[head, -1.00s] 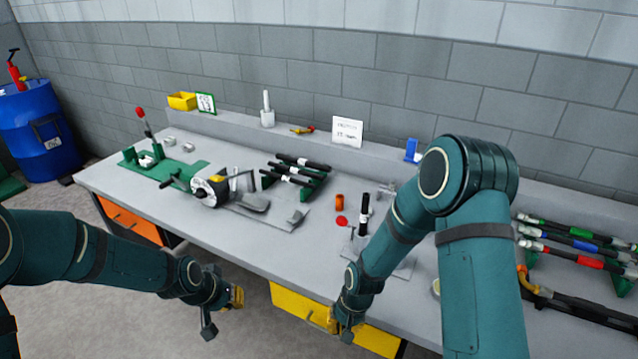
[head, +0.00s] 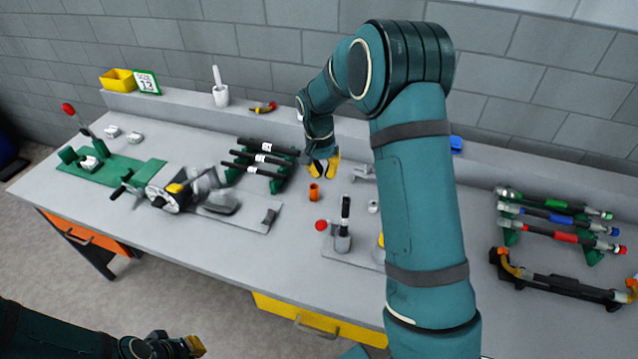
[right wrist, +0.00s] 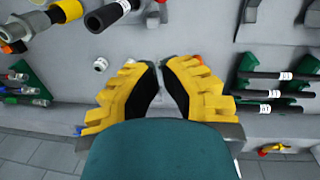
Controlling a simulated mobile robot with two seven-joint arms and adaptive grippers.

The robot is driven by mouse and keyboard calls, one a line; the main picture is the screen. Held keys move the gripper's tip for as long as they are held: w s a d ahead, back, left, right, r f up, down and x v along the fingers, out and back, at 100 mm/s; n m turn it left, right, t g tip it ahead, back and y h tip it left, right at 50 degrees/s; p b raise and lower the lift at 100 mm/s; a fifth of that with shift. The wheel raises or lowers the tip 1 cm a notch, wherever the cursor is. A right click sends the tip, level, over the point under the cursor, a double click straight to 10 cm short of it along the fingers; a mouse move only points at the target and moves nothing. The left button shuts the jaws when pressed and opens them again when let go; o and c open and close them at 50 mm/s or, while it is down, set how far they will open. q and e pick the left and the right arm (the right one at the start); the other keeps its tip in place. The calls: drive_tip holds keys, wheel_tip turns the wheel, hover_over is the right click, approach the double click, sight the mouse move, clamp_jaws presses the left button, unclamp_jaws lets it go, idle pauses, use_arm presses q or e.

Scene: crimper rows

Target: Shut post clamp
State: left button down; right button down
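I cannot tell for certain which fixture is the post clamp. My right gripper (head: 325,168) is above the bench, left of this bracket and behind an orange cup (head: 313,192). Its yellow fingers (right wrist: 163,75) show a narrow gap with nothing held. My left gripper (head: 193,346) is low in front of the bench; its opening is unclear.
A black rod rack (head: 262,160) stands left of my right gripper. A grey crimper (head: 175,195) and a green fixture with a red-knobbed lever (head: 110,172) are farther left. Hose racks (head: 555,225) stand at the right. My right arm hides part of the bench.

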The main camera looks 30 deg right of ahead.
sight(324, 225)
drive_tip(key=f, duration=0.3)
drive_tip(key=s+f, duration=0.1)
drive_tip(key=f, duration=0.3)
drive_tip(key=s+f, duration=0.1)
drive_tip(key=f, duration=0.3)
drive_tip(key=shift+s+a, duration=0.25)
drive_tip(key=shift+a, duration=0.1)
drive_tip(key=shift+s+a+f+p, duration=0.25)
drive_tip(key=shift+s+f+p, duration=0.05)
drive_tip(key=shift+s+f, duration=0.15)
drive_tip(key=shift+w, duration=0.15)
